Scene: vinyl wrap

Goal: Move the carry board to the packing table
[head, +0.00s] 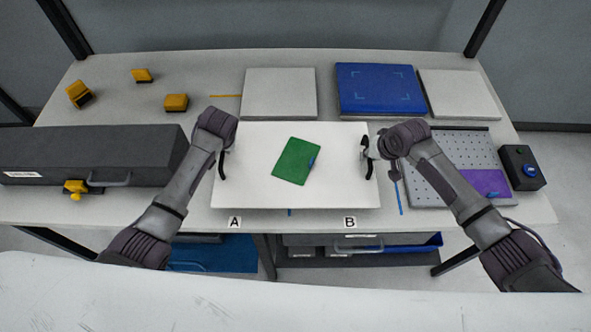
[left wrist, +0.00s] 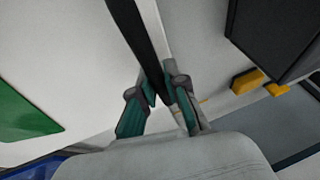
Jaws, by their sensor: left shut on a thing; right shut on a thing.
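The white carry board (head: 330,190) is level in the middle of the work table, with a black handle on its left and right sides. I cannot tell whether it touches the tabletop. My right gripper (head: 369,156) is shut on the right handle (head: 368,170).
A long dark case (head: 90,150) lies left of the board. Yellow tools (head: 176,102) are at the back left. Behind the board are a white panel (head: 280,90) and a blue mat (head: 380,88). A perforated plate (head: 430,180) and a button box (head: 523,167) are right. A pale surface (head: 290,295) is nearest me.

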